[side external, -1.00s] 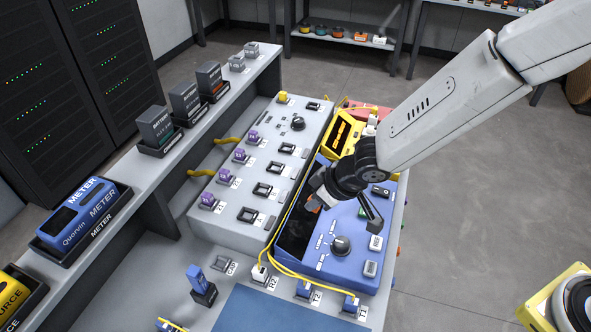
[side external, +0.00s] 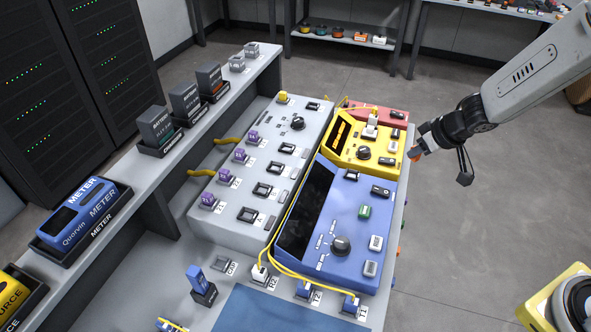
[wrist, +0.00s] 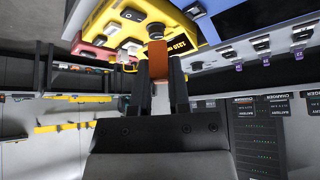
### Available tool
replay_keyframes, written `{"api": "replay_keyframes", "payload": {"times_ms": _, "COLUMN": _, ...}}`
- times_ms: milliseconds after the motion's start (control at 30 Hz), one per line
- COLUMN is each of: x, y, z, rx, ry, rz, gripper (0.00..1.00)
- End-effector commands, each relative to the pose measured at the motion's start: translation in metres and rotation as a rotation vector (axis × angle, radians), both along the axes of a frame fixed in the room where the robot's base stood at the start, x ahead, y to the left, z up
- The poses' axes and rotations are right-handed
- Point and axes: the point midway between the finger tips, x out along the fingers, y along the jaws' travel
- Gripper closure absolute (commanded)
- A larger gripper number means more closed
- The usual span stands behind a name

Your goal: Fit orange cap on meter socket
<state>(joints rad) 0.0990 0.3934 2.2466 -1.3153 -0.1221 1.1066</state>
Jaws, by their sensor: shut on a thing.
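My gripper (side external: 420,147) is shut on the orange cap (side external: 415,154), out beyond the right edge of the bench beside the yellow unit. In the wrist view the cap (wrist: 157,60) is a brown-orange block between the two fingers of my gripper (wrist: 159,65), with the yellow unit behind it. The blue unit (side external: 342,216) with a large dark screen lies on the bench, nearer the camera. A blue box marked METER (side external: 75,220) sits on the left shelf. I cannot tell which socket is the meter's.
The yellow unit (side external: 369,146) has a white plug on top and a lit screen. A red unit (side external: 385,114) is behind it. A grey panel (side external: 262,170) with purple plugs is to the left. Yellow cables run along the blue unit.

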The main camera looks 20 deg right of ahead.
Motion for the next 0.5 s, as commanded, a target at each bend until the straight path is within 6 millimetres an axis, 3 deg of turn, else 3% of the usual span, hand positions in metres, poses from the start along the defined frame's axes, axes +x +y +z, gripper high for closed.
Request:
{"api": "replay_keyframes", "payload": {"times_ms": 200, "x": 0.013, "y": -0.011, "z": 0.000, "rx": 0.007, "ry": -0.006, "rz": 0.036, "gripper": 1.00}}
{"api": "replay_keyframes", "payload": {"times_ms": 500, "x": 0.046, "y": 0.002, "z": -0.008, "rx": 0.012, "ry": -0.004, "rz": 0.184, "gripper": 1.00}}
